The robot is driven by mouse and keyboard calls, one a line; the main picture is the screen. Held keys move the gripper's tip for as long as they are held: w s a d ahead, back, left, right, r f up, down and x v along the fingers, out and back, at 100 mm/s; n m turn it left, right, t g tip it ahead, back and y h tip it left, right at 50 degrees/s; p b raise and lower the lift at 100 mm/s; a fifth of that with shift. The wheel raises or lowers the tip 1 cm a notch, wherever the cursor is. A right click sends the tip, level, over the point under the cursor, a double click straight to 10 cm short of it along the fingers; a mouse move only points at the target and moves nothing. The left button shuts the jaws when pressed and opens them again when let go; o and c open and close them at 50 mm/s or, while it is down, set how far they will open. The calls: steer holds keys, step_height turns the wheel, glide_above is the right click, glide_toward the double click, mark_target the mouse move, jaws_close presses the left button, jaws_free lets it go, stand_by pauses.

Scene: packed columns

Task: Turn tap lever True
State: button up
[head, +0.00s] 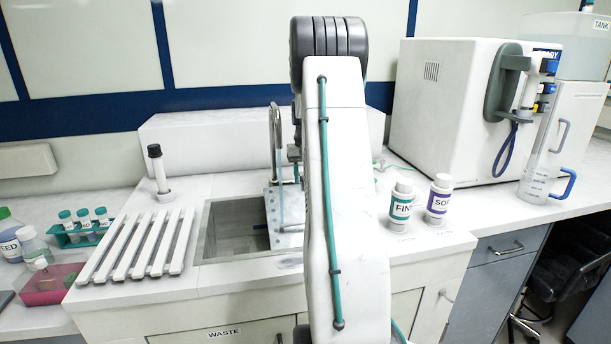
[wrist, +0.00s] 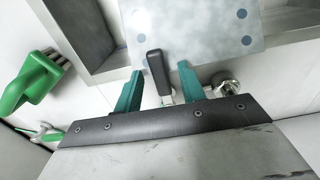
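The tap (head: 275,115) stands at the back of the sink in the head view, a tall curved metal spout partly hidden by my arm. A thin pale blue vertical streak shows below the spout; I cannot tell whether it is water. In the wrist view the dark tap lever (wrist: 155,70) points up between the two teal fingers of my gripper (wrist: 160,67). The fingers are open, one on each side of the lever, with visible gaps. The lever's lower end is hidden near the gripper's dark bar. My gripper is hidden behind my arm in the head view.
The sink (head: 221,225) has a pale spotted plate (wrist: 190,25) over part of it. White bottles (head: 402,205) stand right of the sink, a slatted rack (head: 135,245) left.

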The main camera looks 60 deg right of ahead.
step_height(320, 180, up, 8)
steer(key=shift+f, duration=0.15)
stand_by(0.6)
